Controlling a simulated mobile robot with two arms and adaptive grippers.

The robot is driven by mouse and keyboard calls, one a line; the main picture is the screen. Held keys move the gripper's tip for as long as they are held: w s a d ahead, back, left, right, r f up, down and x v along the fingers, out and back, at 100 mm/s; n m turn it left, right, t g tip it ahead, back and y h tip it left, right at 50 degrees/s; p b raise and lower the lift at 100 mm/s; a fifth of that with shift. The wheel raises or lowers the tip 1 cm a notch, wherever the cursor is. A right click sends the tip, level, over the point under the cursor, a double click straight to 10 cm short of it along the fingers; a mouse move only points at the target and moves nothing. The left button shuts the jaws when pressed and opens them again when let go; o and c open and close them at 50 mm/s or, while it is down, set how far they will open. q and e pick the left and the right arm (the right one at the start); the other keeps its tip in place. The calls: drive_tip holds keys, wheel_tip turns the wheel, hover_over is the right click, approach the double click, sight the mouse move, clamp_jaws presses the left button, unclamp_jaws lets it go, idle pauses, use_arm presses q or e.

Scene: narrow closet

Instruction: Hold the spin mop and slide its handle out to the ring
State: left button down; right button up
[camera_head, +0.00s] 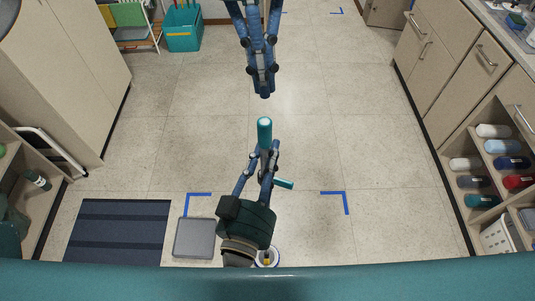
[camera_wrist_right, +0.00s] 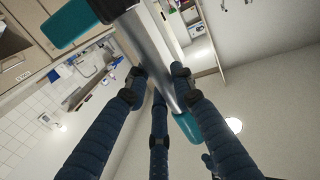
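The spin mop stands roughly upright, seen from above, with its teal handle top (camera_head: 265,132) at the middle of the head view. A short teal piece (camera_head: 284,184) sticks out to its right. In the right wrist view its silver pole (camera_wrist_right: 150,50) runs between my fingers, with a teal end (camera_wrist_right: 186,126) and a teal side piece (camera_wrist_right: 75,20). My right gripper (camera_head: 266,155) is closed around the pole below the teal top. My left gripper (camera_head: 264,92) is above it in the picture, fingertips together, empty and apart from the handle. I cannot make out a ring on the pole.
Cabinets with drawers (camera_head: 455,55) and a shelf of bottles (camera_head: 483,165) line the right. A pale cabinet (camera_head: 75,60) and low shelf stand left. A grey square (camera_head: 195,238) and dark striped mat (camera_head: 118,230) lie at lower left.

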clamp_jaws()
drive_tip(key=o, duration=1)
unclamp_jaws()
drive_tip(key=v, duration=1.2)
